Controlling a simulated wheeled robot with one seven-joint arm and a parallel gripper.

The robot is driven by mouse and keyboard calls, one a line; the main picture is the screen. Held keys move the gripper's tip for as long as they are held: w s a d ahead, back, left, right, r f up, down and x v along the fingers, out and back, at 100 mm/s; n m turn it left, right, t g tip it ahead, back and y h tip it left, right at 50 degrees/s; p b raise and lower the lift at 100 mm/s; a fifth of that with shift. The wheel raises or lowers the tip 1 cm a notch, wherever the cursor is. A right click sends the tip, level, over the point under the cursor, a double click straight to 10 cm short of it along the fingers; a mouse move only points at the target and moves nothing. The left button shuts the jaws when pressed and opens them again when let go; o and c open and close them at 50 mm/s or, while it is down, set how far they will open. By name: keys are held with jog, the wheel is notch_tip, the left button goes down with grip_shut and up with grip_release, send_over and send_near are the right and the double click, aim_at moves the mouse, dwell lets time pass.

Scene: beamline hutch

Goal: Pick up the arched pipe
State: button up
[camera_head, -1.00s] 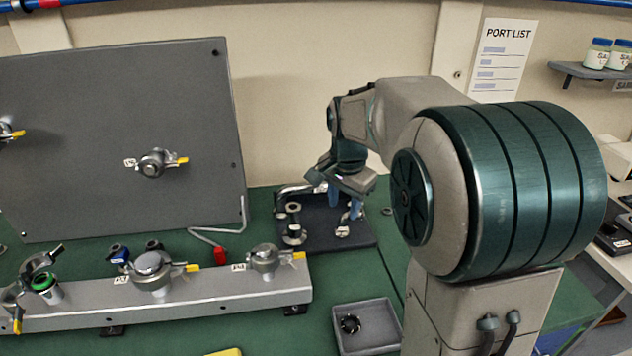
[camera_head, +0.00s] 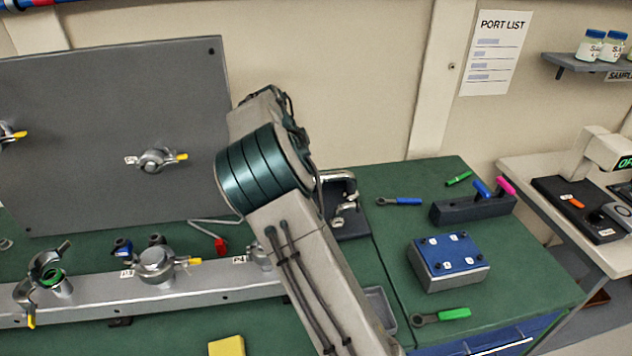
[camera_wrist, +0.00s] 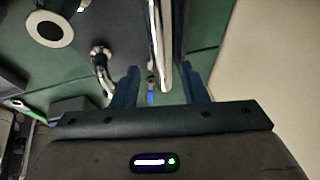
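In the wrist view my gripper (camera_wrist: 161,70) is open, with its two blue fingers apart. A long shiny metal pipe (camera_wrist: 162,66), which looks like the arched pipe, shows between the fingers; I see no finger touching it. A smaller curved metal fitting (camera_wrist: 100,65) is left of the fingers, on a dark tray (camera_wrist: 112,28). In the head view my arm hides the gripper and much of the tray (camera_head: 352,231). Bent metal piping (camera_head: 350,206) shows at the tray's right part, and I cannot tell there which piece is which.
A grey panel (camera_head: 100,120) with a clamp stands left, behind a rail (camera_head: 205,283) with clamped fittings. A red-ended hex key (camera_head: 219,243) lies by the rail. Right are a blue-topped box (camera_head: 447,258), a dark tool holder (camera_head: 470,208) and a green-handled wrench (camera_head: 445,316). A small grey bin (camera_head: 380,305) is partly hidden.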

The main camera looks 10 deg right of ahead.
jog(key=p+x, duration=0.1)
jog(key=x, duration=0.4)
jog(key=shift+w+d+f, duration=0.1)
jog(key=shift+d+f, duration=0.1)
jog(key=shift+f, duration=0.15)
jog(key=p+x, duration=0.2)
jog(key=x, duration=0.2)
jog(key=shift+w+f, duration=0.1)
jog(key=shift+d+f, duration=0.15)
jog(key=shift+f, duration=0.25)
jog(key=shift+c, duration=0.3)
jog(key=shift+w, duration=0.1)
jog(key=c, duration=0.8)
